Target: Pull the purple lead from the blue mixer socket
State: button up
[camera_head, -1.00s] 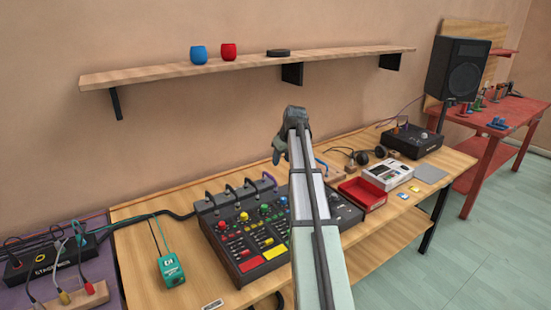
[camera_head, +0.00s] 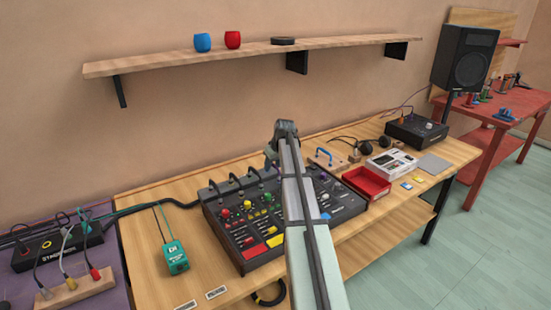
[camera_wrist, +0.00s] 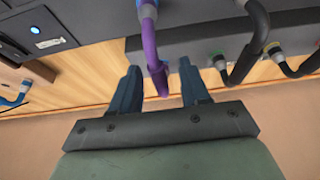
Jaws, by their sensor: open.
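The mixer (camera_head: 231,238) is a dark panel with coloured knobs and pads on the wooden bench. Black leads arch from its rear edge. In the wrist view, the purple lead (camera_wrist: 153,48) hangs between the two fingers of my open gripper (camera_wrist: 159,68), with a finger apart on each side. Its upper end meets a bluish collar at the top edge of the picture, where the blue socket (camera_wrist: 146,3) is only partly seen.
Black leads (camera_wrist: 254,45) stand close to the right of my gripper in the wrist view. A green box (camera_head: 174,257) is at left. The shelf (camera_head: 180,66) hangs above.

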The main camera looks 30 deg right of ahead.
jog(key=shift+x, duration=1.35)
grip_shut()
jog(key=shift+r, duration=1.25)
jog(key=shift+r, duration=1.4)
